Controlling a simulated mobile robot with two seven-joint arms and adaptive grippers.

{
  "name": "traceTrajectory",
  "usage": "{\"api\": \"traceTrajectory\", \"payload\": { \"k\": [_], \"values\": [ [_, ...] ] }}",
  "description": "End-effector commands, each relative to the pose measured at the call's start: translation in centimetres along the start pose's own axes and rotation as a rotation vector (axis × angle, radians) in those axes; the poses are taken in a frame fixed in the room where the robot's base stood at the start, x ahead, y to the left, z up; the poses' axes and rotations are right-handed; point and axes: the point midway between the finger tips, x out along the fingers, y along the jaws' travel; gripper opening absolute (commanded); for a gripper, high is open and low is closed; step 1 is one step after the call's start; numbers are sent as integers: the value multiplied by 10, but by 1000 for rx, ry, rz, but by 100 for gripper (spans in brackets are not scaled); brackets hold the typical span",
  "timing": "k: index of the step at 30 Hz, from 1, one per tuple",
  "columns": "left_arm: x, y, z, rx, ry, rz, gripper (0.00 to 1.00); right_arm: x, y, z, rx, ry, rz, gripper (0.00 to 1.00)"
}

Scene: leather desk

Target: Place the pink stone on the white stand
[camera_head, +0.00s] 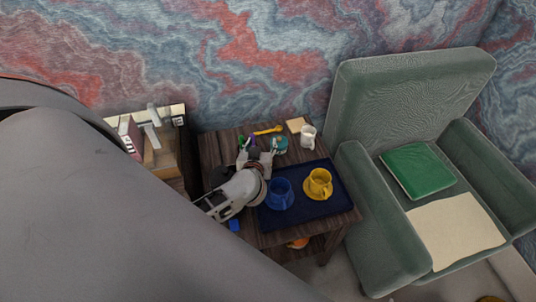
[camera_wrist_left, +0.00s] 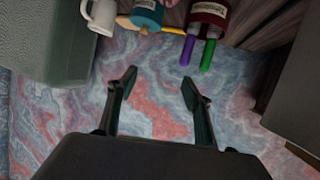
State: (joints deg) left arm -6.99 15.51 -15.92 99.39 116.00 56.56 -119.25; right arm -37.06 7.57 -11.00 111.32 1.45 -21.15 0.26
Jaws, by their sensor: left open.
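My left gripper (camera_head: 257,153) is over the back left part of the small wooden table. In the left wrist view its two fingers (camera_wrist_left: 159,84) are apart with nothing between them. A small pink patch (camera_wrist_left: 168,3), perhaps the pink stone, shows at the top edge of that view beside a teal jar (camera_wrist_left: 147,15). It is cut off by the frame, and the gripper is apart from it. I cannot make out the pink stone in the head view. I cannot clearly identify a white stand in either view. My right gripper is not in view.
A white mug (camera_head: 307,137), the teal jar (camera_head: 280,146) and a yellow utensil (camera_head: 268,130) are at the table's back. A dark blue tray (camera_head: 328,206) holds a blue cup (camera_head: 279,194) and a yellow cup (camera_head: 319,181). A green armchair (camera_head: 360,215) stands right.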

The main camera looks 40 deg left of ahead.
Motion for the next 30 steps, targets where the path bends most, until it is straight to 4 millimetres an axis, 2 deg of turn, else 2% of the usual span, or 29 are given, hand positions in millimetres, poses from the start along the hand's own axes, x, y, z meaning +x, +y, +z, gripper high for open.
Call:
{"api": "traceTrajectory", "payload": {
  "k": [3, 6, 10, 17, 30],
  "values": [
    [11, -2, 25, 15, -164, -35, 50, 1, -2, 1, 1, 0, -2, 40],
    [12, 1, 47, 38, -290, -37, 50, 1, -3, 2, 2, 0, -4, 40],
    [9, 6, 66, 61, -408, -22, 50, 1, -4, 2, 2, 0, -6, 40],
    [14, 10, 80, 75, -471, -9, 50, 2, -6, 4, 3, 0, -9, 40],
    [58, 11, 107, 73, -469, -9, 50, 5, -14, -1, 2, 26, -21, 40]
  ]
}}
